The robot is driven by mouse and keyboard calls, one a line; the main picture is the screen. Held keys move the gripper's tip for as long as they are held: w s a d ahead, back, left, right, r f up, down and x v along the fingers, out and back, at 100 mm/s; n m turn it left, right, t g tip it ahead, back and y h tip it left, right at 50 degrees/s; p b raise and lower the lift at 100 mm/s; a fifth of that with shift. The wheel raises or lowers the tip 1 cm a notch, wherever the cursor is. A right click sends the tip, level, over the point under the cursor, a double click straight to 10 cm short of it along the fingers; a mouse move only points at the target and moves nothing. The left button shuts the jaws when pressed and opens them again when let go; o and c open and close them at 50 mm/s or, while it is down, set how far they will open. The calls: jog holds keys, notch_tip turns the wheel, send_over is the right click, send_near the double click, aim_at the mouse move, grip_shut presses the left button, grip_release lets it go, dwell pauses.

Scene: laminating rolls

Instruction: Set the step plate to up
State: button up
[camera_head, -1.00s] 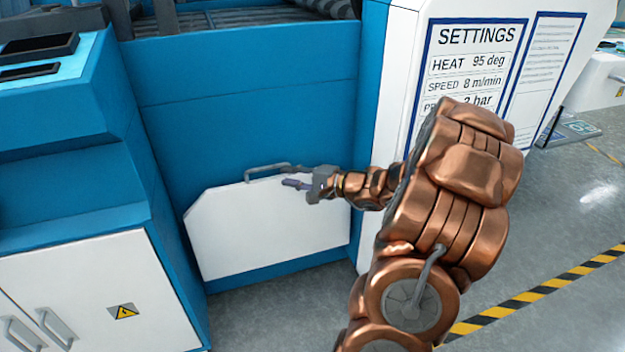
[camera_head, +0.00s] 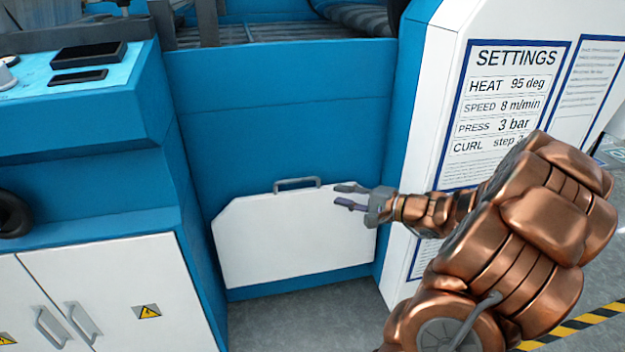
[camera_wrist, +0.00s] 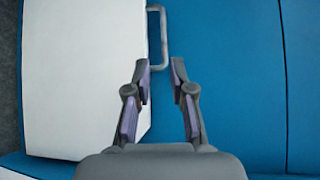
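The step plate (camera_head: 290,238) is a white panel with cut upper corners, standing upright against the blue machine front. A grey bar handle (camera_head: 297,183) sits at its top edge. In the wrist view the plate (camera_wrist: 80,80) is on the left, with the handle (camera_wrist: 163,38) ahead at the top centre. My gripper (camera_head: 343,196) is open and empty, to the right of the handle in the head view.
A white settings panel (camera_head: 452,80) stands to the right, close to my arm. A blue console with a white cabinet (camera_head: 115,290) stands to the left. Rollers (camera_head: 280,30) are above the blue front. Grey floor (camera_head: 290,318) is free below the plate.

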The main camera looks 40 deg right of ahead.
jog(key=s+a+r+n+g+y+p, duration=0.1)
jog(key=s+a+r+n+g+p, duration=0.25)
jog(key=a+r+p, duration=0.45)
jog(key=s+a+r+n+g+y+p, duration=0.25)
jog(key=a+r+g+p, duration=0.2)
jog(key=a, duration=0.65)
jog(key=s+a+r+n+g+y+p, duration=0.1)
jog(key=s+a+r+n+g+p, duration=0.2)
jog(key=a+r+p, duration=0.5)
jog(key=s+a+r+n+g+h+p, duration=0.2)
jog(key=s+a+g+p, duration=0.2)
jog(key=a, duration=0.2)
jog(key=s+d+r+n+g+h+p, duration=0.1)
jog(key=s+d+r+n+h+p, duration=0.1)
jog(key=s+r+h+p, duration=0.2)
jog(key=s+d+r+n+h+p, duration=0.2)
jog(key=s+r+p, duration=0.6)
jog(key=r+p, duration=0.4)
jog(key=shift+s+d+r+n+g+h+p, duration=0.3)
jog(key=shift+s+d+n+g+h+p, duration=0.15)
jog(key=shift+h, duration=0.7)
